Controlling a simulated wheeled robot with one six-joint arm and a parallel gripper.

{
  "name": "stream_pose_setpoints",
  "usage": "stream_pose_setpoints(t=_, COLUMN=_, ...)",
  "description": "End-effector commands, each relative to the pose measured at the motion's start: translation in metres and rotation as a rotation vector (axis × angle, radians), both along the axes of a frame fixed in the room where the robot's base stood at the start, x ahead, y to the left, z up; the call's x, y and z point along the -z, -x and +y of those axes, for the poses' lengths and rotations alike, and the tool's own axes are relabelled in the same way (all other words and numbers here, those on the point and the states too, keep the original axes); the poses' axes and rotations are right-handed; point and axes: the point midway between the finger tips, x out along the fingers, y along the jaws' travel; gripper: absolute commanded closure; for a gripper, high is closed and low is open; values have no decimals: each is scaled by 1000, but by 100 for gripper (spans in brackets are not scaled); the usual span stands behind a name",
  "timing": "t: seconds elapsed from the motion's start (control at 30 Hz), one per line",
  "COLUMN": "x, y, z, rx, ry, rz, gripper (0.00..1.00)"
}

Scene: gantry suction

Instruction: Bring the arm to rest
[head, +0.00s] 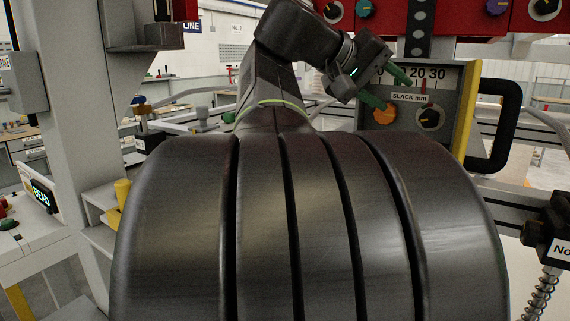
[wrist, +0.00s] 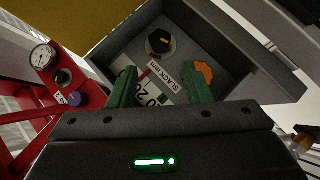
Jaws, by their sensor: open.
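My gripper (head: 386,88) has two green fingers and is open, with nothing seen between them. It is raised in front of a grey gauge box (head: 455,75) marked "SLACK mm". In the wrist view my gripper (wrist: 160,88) faces that box, its fingers on either side of the label (wrist: 165,72). An orange knob (head: 385,114) is close to the lower finger; I cannot tell whether they touch. A black knob (head: 430,118) with a yellow pointer is to its right. My arm is bent and fills the middle of the head view.
A red panel (head: 460,18) with several knobs hangs above. A black handle (head: 492,128) sticks out right of the gauge box. A pale post (head: 85,90) stands at left, near a "DEAD" display (head: 42,195). A spring (head: 540,292) is at lower right.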

Motion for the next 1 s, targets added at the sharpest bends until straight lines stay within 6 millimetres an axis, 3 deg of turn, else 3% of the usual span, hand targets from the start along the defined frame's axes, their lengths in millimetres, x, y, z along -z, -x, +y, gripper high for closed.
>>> stream_pose_setpoints(t=0.2, x=-13, y=9, z=23, rx=-4, ry=0, rz=-2, gripper=55)
stream_pose_setpoints(t=1.0, x=47, y=-32, z=-85, rx=5, ry=-1, rz=3, gripper=55)
